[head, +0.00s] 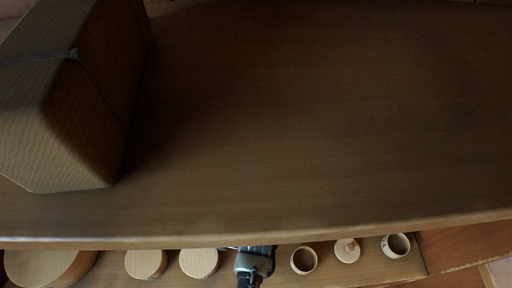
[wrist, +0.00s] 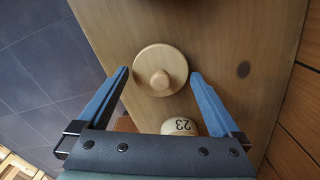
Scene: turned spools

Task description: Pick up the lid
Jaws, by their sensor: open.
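The lid (wrist: 160,72) is a round, pale wooden disc with a rounded knob in its middle. It lies knob up on the wooden surface and also shows in the head view (head: 347,251), between two open cups. My gripper (wrist: 159,75) is open, its blue fingers spread to the left and right of the lid in the wrist view. The fingers appear to be above it, and I see no contact. A pale round piece marked 23 (wrist: 180,126) is beside the lid, partly hidden by the gripper body.
In the head view a cup (head: 303,261) and a marked cup (head: 397,246) flank the lid. Two pale round pieces (head: 146,264) (head: 199,263) and a larger round box (head: 48,268) stand left. A big woven box (head: 65,110) sits on the upper board (head: 300,120). Tiled floor (wrist: 45,75) lies beyond the edge.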

